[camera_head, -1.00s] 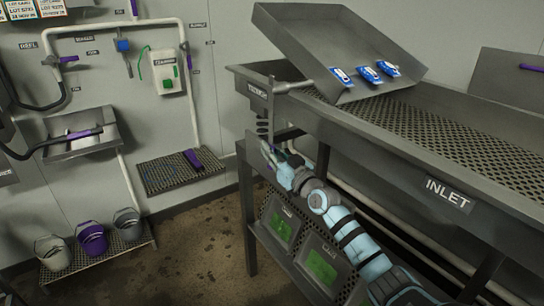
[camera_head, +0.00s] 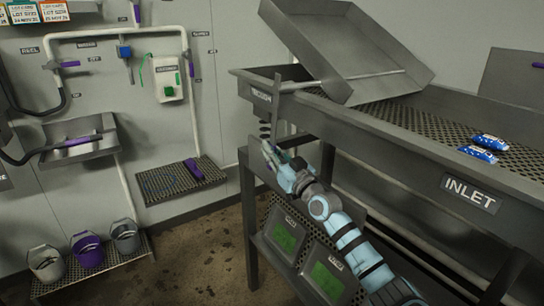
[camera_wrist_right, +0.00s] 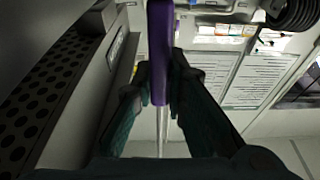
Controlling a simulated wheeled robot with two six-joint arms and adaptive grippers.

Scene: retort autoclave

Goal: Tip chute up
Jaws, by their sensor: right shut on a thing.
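The chute (camera_head: 345,48) is a grey metal tray above the left end of the inlet table (camera_head: 400,128). It is tipped steeply, its low edge toward the perforated table top, and looks empty. Two blue packets (camera_head: 484,148) lie on the table top near the INLET label. My right gripper (camera_head: 270,153) is below the table's left corner, beside a dark spring. In the right wrist view it (camera_wrist_right: 158,88) is shut on a purple handle (camera_wrist_right: 160,45) on a thin metal rod. In the head view the handle is mostly hidden by the fingers. My left gripper is not in view.
Two panels with green screens (camera_head: 287,237) hang under the table, close to my right arm. A perforated wall shelf (camera_head: 180,180) with a purple-handled tool is to the left. Several buckets (camera_head: 88,250) stand on a low rack. The floor between is clear.

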